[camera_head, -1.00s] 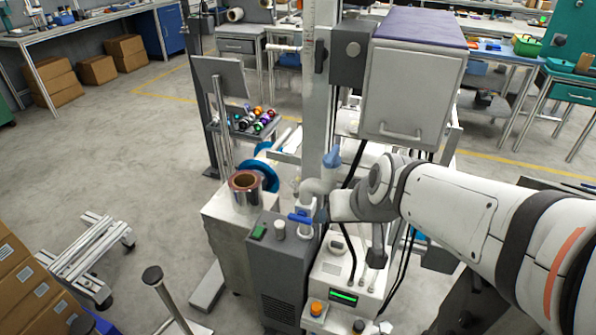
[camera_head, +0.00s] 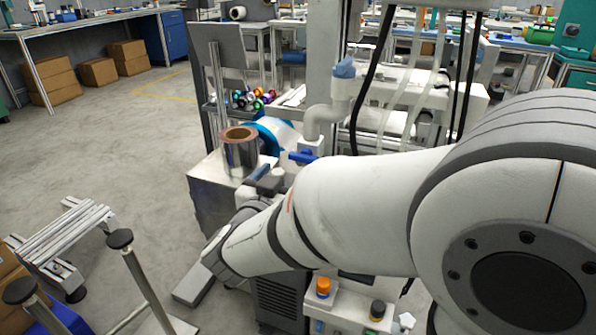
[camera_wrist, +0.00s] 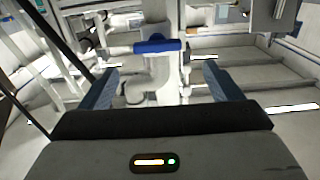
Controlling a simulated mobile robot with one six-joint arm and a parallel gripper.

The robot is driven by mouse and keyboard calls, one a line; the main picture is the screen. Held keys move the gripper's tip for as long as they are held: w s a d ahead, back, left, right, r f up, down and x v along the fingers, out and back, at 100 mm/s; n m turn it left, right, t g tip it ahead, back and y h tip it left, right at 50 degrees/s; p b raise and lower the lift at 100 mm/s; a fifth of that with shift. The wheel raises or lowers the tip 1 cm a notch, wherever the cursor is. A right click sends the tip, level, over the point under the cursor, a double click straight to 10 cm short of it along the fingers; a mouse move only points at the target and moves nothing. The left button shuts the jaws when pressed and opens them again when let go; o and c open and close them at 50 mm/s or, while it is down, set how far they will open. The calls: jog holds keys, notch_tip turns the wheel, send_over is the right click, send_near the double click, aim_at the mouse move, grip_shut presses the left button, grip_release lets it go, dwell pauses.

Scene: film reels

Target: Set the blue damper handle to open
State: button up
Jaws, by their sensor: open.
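The blue damper handle (camera_head: 304,157) sits on the white pipework behind my arm in the head view. In the wrist view the blue handle (camera_wrist: 158,46) lies crosswise on a pale pipe, near the middle of the gap between my fingers. My gripper (camera_head: 265,174) is just left of the handle in the head view, partly hidden by my arm. My gripper (camera_wrist: 160,86) is open and empty in the wrist view, with the handle beyond its fingertips and apart from them.
A shiny film reel (camera_head: 240,153) stands on a cabinet to the left. Black cables (camera_head: 374,75) hang at the right. Open floor (camera_head: 120,150) lies left.

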aim_at(302, 158)
jog(key=b+x, duration=0.2)
jog(key=x, duration=0.5)
jog(key=shift+w+d+b, duration=0.25)
jog(key=shift+w+b, duration=0.05)
